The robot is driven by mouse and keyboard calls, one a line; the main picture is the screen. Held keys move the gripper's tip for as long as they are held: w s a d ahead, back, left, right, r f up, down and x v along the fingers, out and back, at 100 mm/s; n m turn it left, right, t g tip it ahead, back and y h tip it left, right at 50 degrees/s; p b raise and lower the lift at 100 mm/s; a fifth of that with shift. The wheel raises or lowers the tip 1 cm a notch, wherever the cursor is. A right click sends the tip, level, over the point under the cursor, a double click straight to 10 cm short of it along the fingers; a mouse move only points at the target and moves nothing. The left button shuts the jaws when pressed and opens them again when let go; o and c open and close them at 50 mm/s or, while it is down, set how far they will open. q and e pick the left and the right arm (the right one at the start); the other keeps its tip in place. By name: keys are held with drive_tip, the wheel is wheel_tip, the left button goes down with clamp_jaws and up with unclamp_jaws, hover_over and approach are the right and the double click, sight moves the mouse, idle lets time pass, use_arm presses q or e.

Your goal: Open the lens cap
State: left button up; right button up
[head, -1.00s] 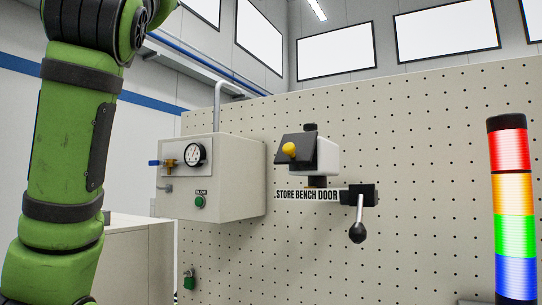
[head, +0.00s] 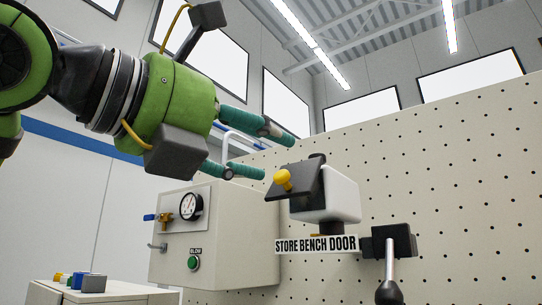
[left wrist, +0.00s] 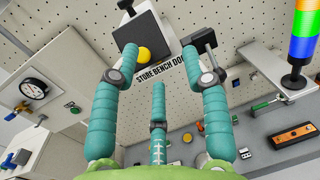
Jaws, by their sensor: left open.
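The lens cap (head: 303,188) is a dark flat plate with a yellow knob (head: 283,180). It sits over the front of a white camera housing (head: 340,195) on the pegboard, above the "STORE BENCH DOOR" label. My left gripper (head: 277,156) has teal fingers, is spread open and empty, and points at the cap from the upper left. I see no clear contact. My right gripper is not in view.
A black lever handle (head: 388,275) hangs below right of the housing. A cream box with a gauge (head: 190,206) and a green button stands at left. In the left wrist view, a stack light (left wrist: 306,40) and a shelf (left wrist: 275,75) are at right.

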sight(279, 174)
use_arm(q)
drive_tip(key=w+p, duration=0.1)
drive_tip(key=w, duration=0.1)
drive_tip(key=w+d+y+p, duration=0.1)
drive_tip(key=w, duration=0.1)
drive_tip(key=w+n+t+y+p, duration=0.1)
drive_tip(key=w+p, duration=0.1)
drive_tip(key=shift+w+d+f, duration=0.35)
drive_tip(key=shift+w+d, duration=0.05)
drive_tip(key=shift+w+d+f, duration=0.1)
drive_tip(key=shift+w, duration=0.05)
drive_tip(key=shift+c, duration=0.4)
